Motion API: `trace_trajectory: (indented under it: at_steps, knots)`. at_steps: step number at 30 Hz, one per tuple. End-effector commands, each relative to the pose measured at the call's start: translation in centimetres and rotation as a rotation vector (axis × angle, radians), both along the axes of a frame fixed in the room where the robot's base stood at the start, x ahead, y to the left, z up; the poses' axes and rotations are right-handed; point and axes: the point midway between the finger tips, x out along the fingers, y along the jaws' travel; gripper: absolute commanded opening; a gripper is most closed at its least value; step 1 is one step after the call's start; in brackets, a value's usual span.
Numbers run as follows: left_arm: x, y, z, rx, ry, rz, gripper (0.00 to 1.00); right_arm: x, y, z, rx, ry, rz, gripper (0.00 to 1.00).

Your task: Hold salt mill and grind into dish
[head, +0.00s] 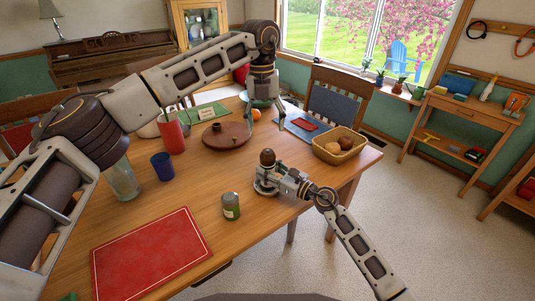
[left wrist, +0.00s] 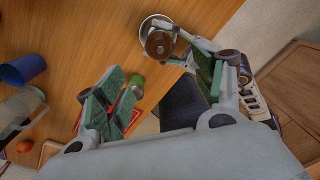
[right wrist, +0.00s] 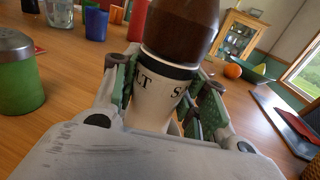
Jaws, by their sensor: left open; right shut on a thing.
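The salt mill (right wrist: 172,80) has a cream body with dark lettering and a brown wooden top. My right gripper (head: 267,172) is shut around its body at the table's right side, with the mill upright. The mill's brown top shows in the head view (head: 267,157) and in the left wrist view (left wrist: 159,43). My left gripper (head: 264,112) is open and empty, pointing down near the far end of the table.
A basket of bread (head: 340,146) stands right of the mill and a green jar (head: 231,206) left of it. A brown round tray (head: 226,136), a red cup (head: 171,132), a blue cup (head: 162,166) and an orange (head: 256,114) are farther back. A red mat (head: 150,252) lies in front.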

Motion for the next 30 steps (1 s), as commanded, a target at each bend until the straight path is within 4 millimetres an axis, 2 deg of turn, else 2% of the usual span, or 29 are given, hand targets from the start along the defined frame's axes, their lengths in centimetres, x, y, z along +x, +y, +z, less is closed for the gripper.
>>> trace_trajectory:
  at_steps: [20,26,30]
  knots:
    - [0.0,0.0,-0.3,0.001,0.003,0.044,0.68,0.0,0.0,-0.1,-0.001,0.001,0.0,0.11]
    - [0.0,0.0,-1.6,0.001,0.004,0.044,0.68,0.0,0.0,-0.1,-0.001,0.001,0.0,0.11]
    - [0.0,-0.1,-3.2,0.0,0.005,0.043,0.68,0.0,0.0,-0.1,-0.001,0.001,0.0,0.11]
